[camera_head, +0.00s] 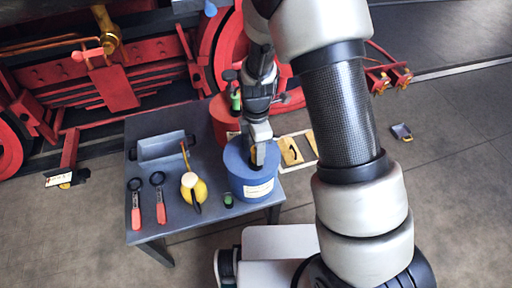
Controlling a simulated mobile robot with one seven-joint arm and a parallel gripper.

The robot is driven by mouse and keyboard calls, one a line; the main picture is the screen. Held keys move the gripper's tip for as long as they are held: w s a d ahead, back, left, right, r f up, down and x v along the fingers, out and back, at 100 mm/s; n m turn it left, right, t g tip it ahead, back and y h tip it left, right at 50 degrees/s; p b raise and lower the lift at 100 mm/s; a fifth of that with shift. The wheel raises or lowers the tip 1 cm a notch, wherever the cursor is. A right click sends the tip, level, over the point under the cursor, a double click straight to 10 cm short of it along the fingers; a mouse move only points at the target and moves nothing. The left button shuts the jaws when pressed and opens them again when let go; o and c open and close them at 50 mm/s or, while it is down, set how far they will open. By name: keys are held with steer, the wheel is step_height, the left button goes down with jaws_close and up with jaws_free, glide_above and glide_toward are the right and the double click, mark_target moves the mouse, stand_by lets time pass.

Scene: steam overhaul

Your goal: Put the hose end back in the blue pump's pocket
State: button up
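The blue pump (247,183) is a blue cylinder with a white label, standing at the right front of the grey table. My gripper (258,158) points down at the top of the blue pump, and its fingers overlap the pump's upper face. A small dark piece with a touch of yellow shows at the fingertips; I cannot tell whether it is the hose end. The pocket's opening is not clear, hidden by the gripper. Whether the fingers are open or shut is too small to tell.
On the grey table (180,226) are a grey tray (162,147), two red-handled tools (136,214), a yellow oil can (196,188) and a small green-topped item (228,201). A red cylinder (221,122) stands behind the pump. Red locomotive parts (110,85) stand behind the table.

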steer(key=shift+r, duration=0.1)
step_height(320, 180, up, 18)
steer(key=p, duration=0.2)
steer(key=shift+f+p, duration=0.25)
steer(key=shift+p, duration=0.1)
steer(key=s+d+r+m+t+p, duration=0.2)
steer(key=s+d+r+m+p, duration=0.1)
steer(key=r+m, duration=0.4)
steer(key=s+d+r+m+t+p, duration=0.1)
steer(key=s+d+r+m+p, duration=0.3)
steer(key=s+r+m, duration=0.3)
steer(key=s+d+r+m+t+p, duration=0.2)
steer(key=s+d+r+m+p, duration=0.2)
steer(key=r, duration=1)
steer(key=s+d+m, duration=0.1)
steer(key=s+m, duration=0.1)
steer(key=m, duration=0.1)
steer(key=shift+s+d+r+t, duration=0.3)
